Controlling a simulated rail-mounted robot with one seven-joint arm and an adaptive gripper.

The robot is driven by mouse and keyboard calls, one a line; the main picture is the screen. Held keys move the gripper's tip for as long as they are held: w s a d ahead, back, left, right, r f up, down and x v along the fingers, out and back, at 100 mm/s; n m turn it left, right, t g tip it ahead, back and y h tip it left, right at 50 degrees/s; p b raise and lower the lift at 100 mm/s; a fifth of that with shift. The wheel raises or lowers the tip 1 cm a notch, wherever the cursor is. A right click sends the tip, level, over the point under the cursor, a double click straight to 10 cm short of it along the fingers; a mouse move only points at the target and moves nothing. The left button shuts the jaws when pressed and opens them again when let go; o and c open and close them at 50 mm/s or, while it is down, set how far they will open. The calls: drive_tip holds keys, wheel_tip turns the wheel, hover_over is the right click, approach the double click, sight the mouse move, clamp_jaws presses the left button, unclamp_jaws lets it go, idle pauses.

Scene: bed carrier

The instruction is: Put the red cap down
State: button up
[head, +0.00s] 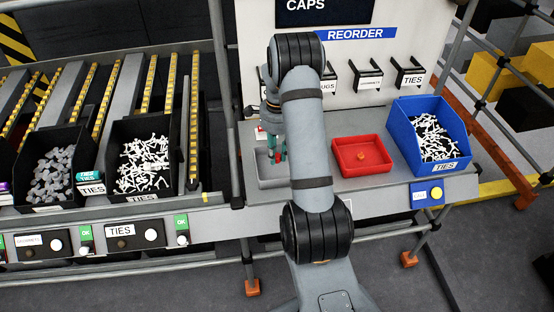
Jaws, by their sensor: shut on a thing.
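My gripper (273,148) hangs pointing down over the grey tray (265,183), at the left of my arm. Its teal fingers are shut on a small red cap (277,157), which is partly hidden by the fingers. I cannot tell whether the cap touches the tray floor. My arm covers the tray's right side.
A red tray (343,168) with a small orange-red piece (361,155) stands right of my arm. A blue bin (459,157) of white ties stands further right. Black bins of grey parts (75,199) and white ties (172,192) stand left. Hooks line the back panel (350,55).

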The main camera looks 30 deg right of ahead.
sight(277, 155)
wheel_tip(277, 155, down, 3)
drive_tip(key=shift+f+p, duration=0.1)
drive_tip(key=shift+p, duration=0.3)
drive_tip(key=shift+f, duration=0.45)
drive_tip(key=shift+f+b, duration=0.25)
drive_tip(key=shift+b, duration=0.05)
drive_tip(key=o, duration=0.7)
drive_tip(key=shift+r, duration=0.15)
wheel_tip(277, 155, up, 12)
drive_tip(key=shift+d+r, duration=0.1)
drive_tip(key=shift+r, duration=0.1)
